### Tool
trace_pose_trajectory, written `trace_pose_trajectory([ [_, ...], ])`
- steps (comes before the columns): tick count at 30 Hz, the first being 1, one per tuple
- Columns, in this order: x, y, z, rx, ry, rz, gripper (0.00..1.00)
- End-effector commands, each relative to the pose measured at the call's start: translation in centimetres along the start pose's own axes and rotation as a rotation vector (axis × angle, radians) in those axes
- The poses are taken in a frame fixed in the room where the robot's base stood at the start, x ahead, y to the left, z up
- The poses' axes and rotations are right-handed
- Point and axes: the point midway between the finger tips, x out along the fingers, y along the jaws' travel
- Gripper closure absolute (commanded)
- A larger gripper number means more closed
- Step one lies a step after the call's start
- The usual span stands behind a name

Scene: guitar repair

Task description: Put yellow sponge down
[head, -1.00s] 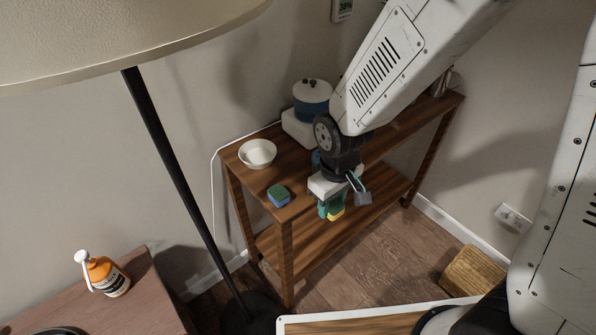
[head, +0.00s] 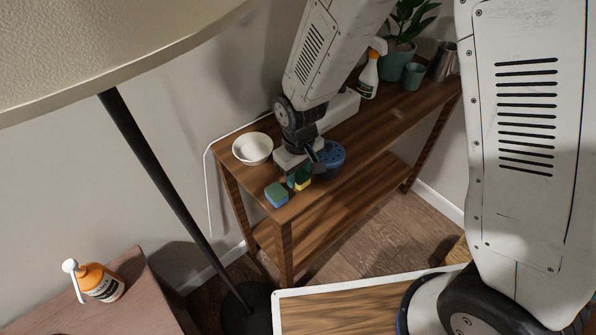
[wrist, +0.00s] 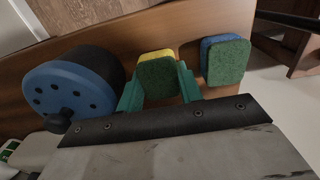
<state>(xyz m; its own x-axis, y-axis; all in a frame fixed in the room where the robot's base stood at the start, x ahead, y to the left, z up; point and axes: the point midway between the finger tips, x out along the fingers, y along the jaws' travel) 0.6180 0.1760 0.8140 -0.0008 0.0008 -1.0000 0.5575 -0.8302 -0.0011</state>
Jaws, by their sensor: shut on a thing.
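The yellow sponge (head: 303,183) with a green scouring side is between my gripper's teal fingers, over the front left part of the shelf top. In the wrist view the sponge (wrist: 157,77) shows its green face with a yellow edge. My gripper (head: 298,180) is shut on it; the fingers (wrist: 160,88) lie on both sides of it. I cannot tell whether the sponge touches the shelf top. A blue sponge with a green side (head: 277,195) lies just left of it on the shelf top; it shows to the right in the wrist view (wrist: 226,60).
A blue round pot (head: 328,158) stands close to the right of my gripper. A white bowl (head: 252,148) is behind left. A spray bottle (head: 369,75), a plant pot (head: 398,58) and a teal cup (head: 413,76) stand further back. The shelf top (head: 370,143) is bare toward the right.

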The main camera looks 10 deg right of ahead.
Motion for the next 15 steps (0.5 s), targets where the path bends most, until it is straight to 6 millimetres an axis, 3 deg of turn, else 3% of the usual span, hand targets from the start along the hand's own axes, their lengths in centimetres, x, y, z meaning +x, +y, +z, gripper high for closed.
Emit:
trace_pose_trajectory([
  [11,0.53,-0.11,-0.04,-0.002,0.0,0.0,0.85],
  [12,0.46,-0.18,-0.09,-0.003,0.001,0.0,0.55],
  [15,0.44,-0.21,-0.1,-0.003,0.001,0.0,0.55],
])
